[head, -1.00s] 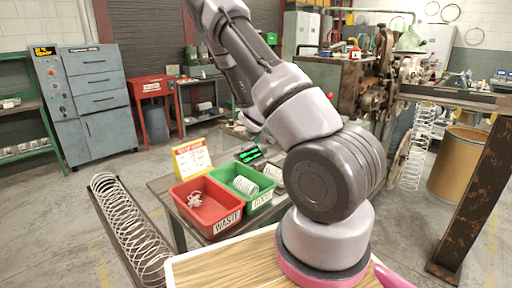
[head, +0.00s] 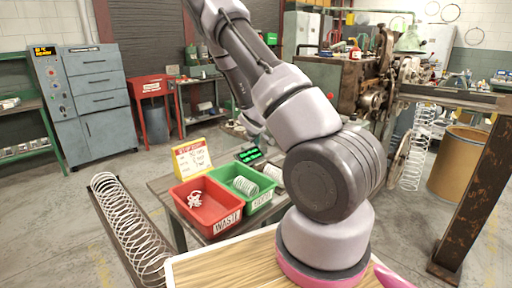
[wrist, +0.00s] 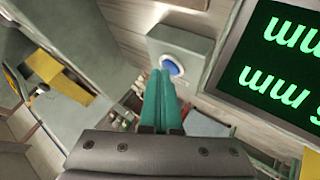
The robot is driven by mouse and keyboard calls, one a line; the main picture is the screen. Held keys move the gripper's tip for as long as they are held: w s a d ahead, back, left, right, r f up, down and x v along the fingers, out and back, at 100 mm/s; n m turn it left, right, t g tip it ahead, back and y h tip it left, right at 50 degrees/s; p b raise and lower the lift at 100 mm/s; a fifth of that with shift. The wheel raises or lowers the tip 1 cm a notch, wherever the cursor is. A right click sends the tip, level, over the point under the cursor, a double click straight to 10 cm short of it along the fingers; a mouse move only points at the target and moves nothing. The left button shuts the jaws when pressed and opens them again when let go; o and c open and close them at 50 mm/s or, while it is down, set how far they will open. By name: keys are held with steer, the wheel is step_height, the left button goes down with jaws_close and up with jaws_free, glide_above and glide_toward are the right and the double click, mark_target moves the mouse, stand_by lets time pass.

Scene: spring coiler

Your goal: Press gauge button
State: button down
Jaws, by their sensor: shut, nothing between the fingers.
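The gauge button is a blue disc (wrist: 170,67) in a pale ring on a grey box (wrist: 190,45), in the wrist view. My gripper (wrist: 163,73) is shut and empty, its teal fingers side by side. The fingertips overlap the button's lower left edge in the picture; I cannot tell whether they touch it. The gauge display (wrist: 270,65) with green characters is right of the button box. In the head view the display (head: 249,155) sits on the bench behind the bins, and I cannot make out the button or fingertips.
A red waste bin (head: 208,222), a green bin (head: 262,200) with a coil in it and a yellow-and-white sign (head: 192,158) stand on the bench. A long spring (head: 125,225) lies in a trough at left. Coiler machinery (head: 365,85) stands behind my arm.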

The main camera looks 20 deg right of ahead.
steer(key=shift+r, duration=0.75)
steer(key=shift+r, duration=2.5)
